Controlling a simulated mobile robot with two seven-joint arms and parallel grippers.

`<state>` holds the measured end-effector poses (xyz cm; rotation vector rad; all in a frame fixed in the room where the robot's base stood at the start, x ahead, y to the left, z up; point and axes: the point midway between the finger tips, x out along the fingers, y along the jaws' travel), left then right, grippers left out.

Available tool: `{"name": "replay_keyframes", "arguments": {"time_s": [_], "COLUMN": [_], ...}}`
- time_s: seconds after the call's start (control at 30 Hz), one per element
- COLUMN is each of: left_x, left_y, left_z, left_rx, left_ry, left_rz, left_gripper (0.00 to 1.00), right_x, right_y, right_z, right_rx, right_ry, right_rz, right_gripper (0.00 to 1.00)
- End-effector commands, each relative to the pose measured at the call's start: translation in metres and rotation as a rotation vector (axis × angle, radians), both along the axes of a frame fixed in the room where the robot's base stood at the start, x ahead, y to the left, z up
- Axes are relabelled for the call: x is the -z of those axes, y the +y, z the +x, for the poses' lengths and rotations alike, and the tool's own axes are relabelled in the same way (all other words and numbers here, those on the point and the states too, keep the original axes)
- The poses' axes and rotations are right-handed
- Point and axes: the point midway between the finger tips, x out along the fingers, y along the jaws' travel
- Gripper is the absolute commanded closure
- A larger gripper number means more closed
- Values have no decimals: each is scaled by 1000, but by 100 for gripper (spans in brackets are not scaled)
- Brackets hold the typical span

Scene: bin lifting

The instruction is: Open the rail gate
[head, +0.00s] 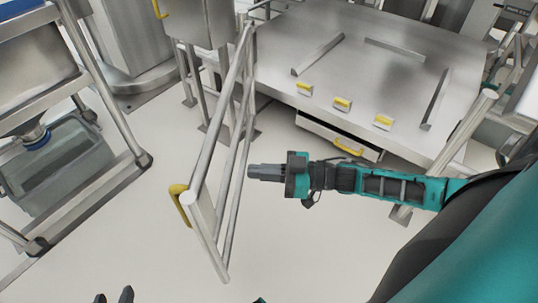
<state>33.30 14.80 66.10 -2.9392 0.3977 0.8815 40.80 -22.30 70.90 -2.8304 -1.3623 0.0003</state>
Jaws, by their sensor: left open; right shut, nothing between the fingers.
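The rail gate (222,105) is a frame of metal tubes in the middle left. It runs from a post by the platform toward me, and its near end stands out over the floor. A yellow handle (179,203) is on the left side of its near end. My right gripper (252,172) is shut and empty, just right of the gate's rails. I cannot tell whether its tips touch them. My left gripper (114,296) is open at the bottom edge, below and left of the gate. Only its fingertips show.
A metal platform (350,85) with several yellow-handled parts stands beyond my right arm. A metal rack with a clear bin (62,165) is at the left. A railing (465,128) stands at the right. Pale floor is clear on both sides of the gate.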

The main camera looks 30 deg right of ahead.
Motion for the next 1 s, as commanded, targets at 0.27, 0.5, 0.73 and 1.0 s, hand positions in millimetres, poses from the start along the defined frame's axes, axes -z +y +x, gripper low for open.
{"name": "replay_keyframes", "arguments": {"time_s": [0.27, 0.5, 0.73, 1.0], "left_x": [14, 18, 18, 18], "left_y": [2, 2, 1, 0], "left_z": [-4, -4, -4, -4], "left_rx": [1, 0, -1, -6], "left_ry": [10, 12, 12, 12], "left_rz": [5, 5, 3, -5], "left_gripper": [54, 54, 54, 54], "right_x": [1, 0, 0, 0], "right_y": [46, 67, 71, 71], "right_z": [37, 54, 56, 57], "right_rx": [1, 1, 2, 3], "right_ry": [-4, -2, 1, 0], "right_rz": [2, 1, -1, 0], "right_gripper": [100, 100, 100, 100]}}
